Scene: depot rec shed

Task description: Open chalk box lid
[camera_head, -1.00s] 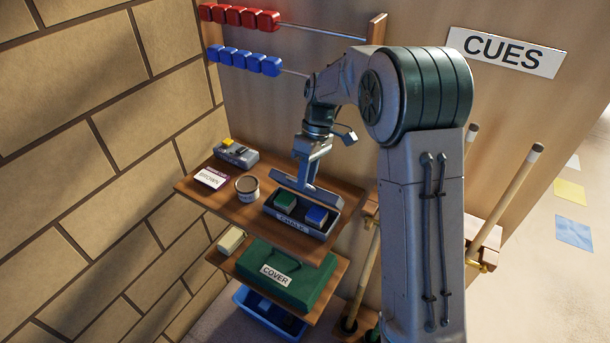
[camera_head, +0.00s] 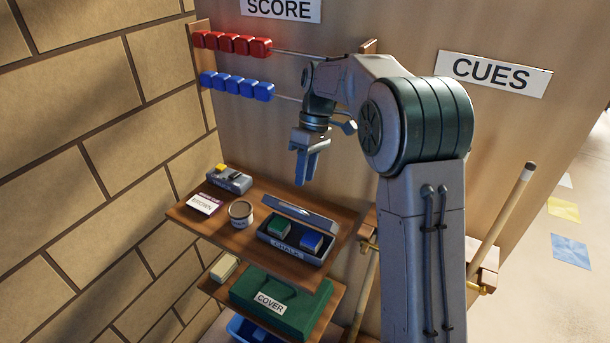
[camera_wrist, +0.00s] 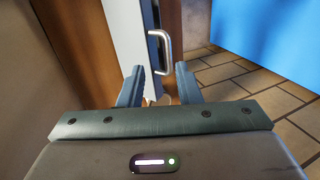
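The dark chalk box (camera_head: 284,251) sits on the top shelf, its label facing front. Its grey lid (camera_head: 300,212) stands raised and tilted at the back. A green chalk cube (camera_head: 280,228) and a blue chalk cube (camera_head: 311,240) show inside. My gripper (camera_head: 304,180) is above the lid, apart from it, with its fingers pointing down. In the wrist view my gripper (camera_wrist: 160,84) is open, with nothing between its fingertips. A pale panel with a metal handle (camera_wrist: 163,50) shows beyond them; I cannot tell for sure whether it is the lid.
On the top shelf (camera_head: 195,213), left of the box, stand a round tin (camera_head: 241,212), a small card (camera_head: 204,203) and a grey device with a yellow part (camera_head: 229,179). A green cover case (camera_head: 285,307) lies on the shelf below. A bead scoring rack (camera_head: 236,88) is behind.

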